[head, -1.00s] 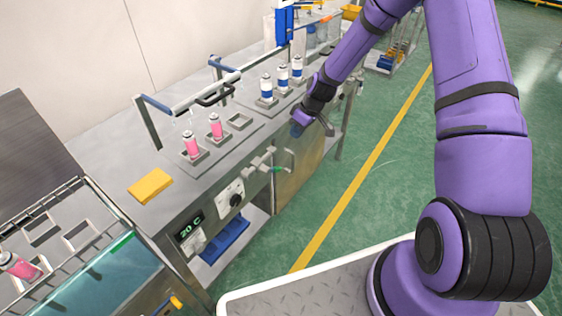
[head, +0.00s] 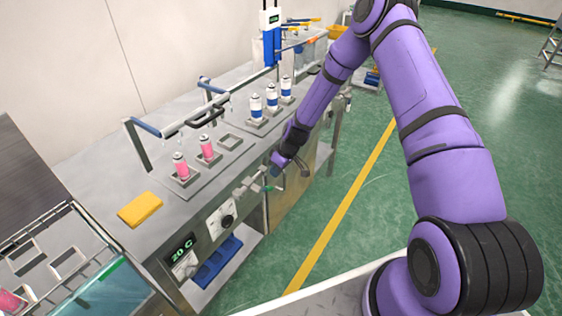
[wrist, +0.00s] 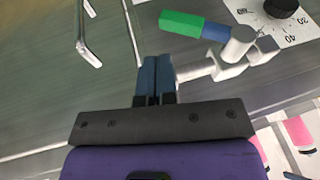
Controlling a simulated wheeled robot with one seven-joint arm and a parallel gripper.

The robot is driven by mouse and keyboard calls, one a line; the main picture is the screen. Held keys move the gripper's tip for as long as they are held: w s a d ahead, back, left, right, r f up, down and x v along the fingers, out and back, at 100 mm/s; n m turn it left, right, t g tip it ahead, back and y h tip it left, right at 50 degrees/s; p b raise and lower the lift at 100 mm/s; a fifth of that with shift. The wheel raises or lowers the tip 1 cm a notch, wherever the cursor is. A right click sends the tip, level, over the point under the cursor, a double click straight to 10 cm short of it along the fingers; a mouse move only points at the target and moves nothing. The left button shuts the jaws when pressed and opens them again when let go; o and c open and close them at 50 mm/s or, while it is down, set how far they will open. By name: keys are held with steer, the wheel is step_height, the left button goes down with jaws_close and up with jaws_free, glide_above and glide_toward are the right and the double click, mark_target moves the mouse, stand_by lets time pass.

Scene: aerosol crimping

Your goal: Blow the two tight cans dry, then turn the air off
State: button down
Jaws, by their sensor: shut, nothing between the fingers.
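Two pink cans, the left one (head: 180,166) and the right one (head: 206,148), stand upright in square holders on the bench, below a grey blow bar (head: 190,116). Small pale marks show below the bar; I cannot tell if they are water or air. A valve with a green handle (head: 267,188) sits on the bench front; its green handle (wrist: 181,23) and pale body (wrist: 232,60) also show in the wrist view. My gripper (head: 275,158) is beside the bench front, near the valve. In the wrist view its blue fingers (wrist: 156,75) are together and empty, apart from the handle.
An empty holder (head: 230,142) is right of the pink cans. Blue-and-white cans (head: 271,97) stand farther back. A yellow sponge-like block (head: 140,209) lies on the bench. A dial (head: 227,221) and a 20 C display (head: 181,248) are on the front. A water bath (head: 110,291) is lower left.

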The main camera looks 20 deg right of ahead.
mark_target(271, 187)
steer(key=shift+s+a+f, duration=0.4)
steer(key=shift+a+f, duration=0.1)
steer(key=shift+f, duration=0.25)
steer(key=shift+s+a+f, duration=0.35)
steer(key=shift+a+f, duration=0.15)
steer(key=shift+f, duration=0.25)
steer(key=shift+f+g+y, duration=0.4)
steer(key=shift+f+y, duration=0.05)
steer(key=shift+y, duration=0.15)
steer(key=shift+f, duration=0.15)
steer(key=y, duration=0.1)
steer(key=f+g+y, duration=0.1)
steer(key=shift+s+a+f+m+g+y, duration=0.25)
steer(key=shift+a+f+m+g+y, duration=0.05)
steer(key=shift+f+m+g+y, duration=0.1)
steer(key=a+f+g+y, duration=0.1)
steer(key=s+a+f+g+y, duration=0.1)
steer(key=y, duration=0.1)
steer(key=shift+s+m+y, duration=0.15)
steer(key=shift+m+y, duration=0.15)
steer(key=shift+m, duration=0.1)
steer(key=shift+s+f, duration=0.1)
steer(key=shift+f, duration=0.05)
